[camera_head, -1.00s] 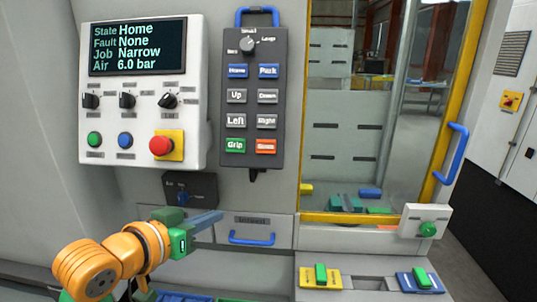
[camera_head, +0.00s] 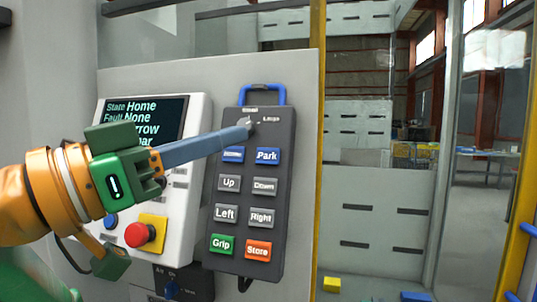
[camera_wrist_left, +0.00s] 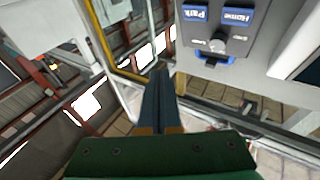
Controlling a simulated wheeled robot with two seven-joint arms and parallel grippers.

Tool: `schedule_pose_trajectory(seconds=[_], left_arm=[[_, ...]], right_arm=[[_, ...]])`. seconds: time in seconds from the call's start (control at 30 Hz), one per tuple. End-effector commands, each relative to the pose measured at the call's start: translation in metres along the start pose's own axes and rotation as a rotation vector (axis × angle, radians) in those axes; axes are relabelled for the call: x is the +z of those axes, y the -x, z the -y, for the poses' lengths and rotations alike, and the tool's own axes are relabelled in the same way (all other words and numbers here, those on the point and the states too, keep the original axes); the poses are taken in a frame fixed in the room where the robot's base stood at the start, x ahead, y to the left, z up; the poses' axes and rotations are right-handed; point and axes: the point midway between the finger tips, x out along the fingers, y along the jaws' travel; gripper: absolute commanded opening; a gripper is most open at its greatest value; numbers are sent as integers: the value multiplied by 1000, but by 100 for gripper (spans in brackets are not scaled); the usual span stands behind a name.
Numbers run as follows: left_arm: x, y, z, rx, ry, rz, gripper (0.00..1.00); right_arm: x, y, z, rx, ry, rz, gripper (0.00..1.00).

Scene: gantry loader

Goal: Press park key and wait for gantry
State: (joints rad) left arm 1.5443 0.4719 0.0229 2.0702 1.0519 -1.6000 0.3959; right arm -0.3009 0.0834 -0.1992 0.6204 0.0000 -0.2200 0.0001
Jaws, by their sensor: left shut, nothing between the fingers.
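The grey pendant (camera_head: 237,240) hangs on the panel with its blue handle at the top. Its blue Park key (camera_head: 268,156) is at the upper right of the key rows and shows clear. The Park key also shows, upside down, in the left wrist view (camera_wrist_left: 195,13). My left gripper (camera_head: 248,124) is shut and empty. In the head view its tip overlaps the pendant's top knob, above the Home key (camera_head: 232,155). In the wrist view the shut fingers appear apart from the knob (camera_wrist_left: 217,45). I cannot tell the exact gap. My right gripper is not in view.
The display (camera_head: 140,118) reads State Home, Fault None; my left gripper partly covers it. A red stop button (camera_head: 138,235) on yellow sits left of the pendant. The yellow-framed window (camera_head: 318,120) is at right, with a yellow block (camera_head: 332,284) low behind it.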

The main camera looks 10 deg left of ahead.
Motion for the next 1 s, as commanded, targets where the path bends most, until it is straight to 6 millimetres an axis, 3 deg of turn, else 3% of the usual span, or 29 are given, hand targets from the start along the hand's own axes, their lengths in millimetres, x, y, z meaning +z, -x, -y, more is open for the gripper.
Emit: schedule_pose_trajectory(seconds=[0.17, 0.63, 1.0], left_arm=[[6, -7, 5, 1, 3, 3, 0], [38, -53, 38, 1, 3, 3, 0], [46, -62, 45, -1, 0, 1, 0]], right_arm=[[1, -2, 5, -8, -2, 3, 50], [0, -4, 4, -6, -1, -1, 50], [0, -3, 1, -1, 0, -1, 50]])
